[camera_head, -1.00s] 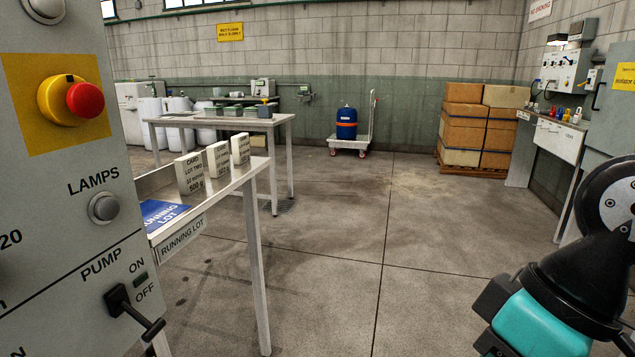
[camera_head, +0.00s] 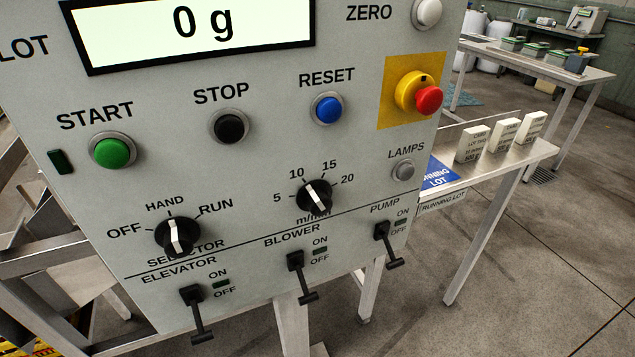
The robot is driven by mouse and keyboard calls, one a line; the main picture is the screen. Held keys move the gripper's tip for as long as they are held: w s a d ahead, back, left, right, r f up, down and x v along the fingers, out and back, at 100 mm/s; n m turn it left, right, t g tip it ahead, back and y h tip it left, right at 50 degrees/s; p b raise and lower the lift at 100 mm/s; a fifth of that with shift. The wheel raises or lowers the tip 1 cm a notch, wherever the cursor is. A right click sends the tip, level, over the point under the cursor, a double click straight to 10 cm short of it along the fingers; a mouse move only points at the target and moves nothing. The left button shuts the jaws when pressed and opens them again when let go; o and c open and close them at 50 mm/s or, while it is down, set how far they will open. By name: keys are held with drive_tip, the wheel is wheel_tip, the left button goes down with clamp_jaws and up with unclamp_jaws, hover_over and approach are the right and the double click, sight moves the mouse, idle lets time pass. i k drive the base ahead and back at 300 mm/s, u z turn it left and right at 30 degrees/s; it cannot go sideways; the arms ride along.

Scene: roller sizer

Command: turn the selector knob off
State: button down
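The selector knob (camera_head: 177,237) is a round black knob with a white pointer line, low on the left of the grey control panel (camera_head: 270,150). Around it are the labels OFF at its left, HAND above and RUN at its upper right. Its white line is nearly upright, leaning slightly left, and its upper end points at HAND. Nothing covers the knob. My gripper is not in view.
A similar m/min dial (camera_head: 315,197) sits to the right. Below are the elevator (camera_head: 194,306), blower (camera_head: 299,272) and pump (camera_head: 385,240) levers, all sticking out and down. A red emergency button (camera_head: 429,100) protrudes upper right. Open floor lies at the right.

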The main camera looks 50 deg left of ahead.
sight(177, 236)
drive_tip(key=u, duration=3.05)
drive_tip(key=k, duration=0.65)
drive_tip(key=z, duration=1.1)
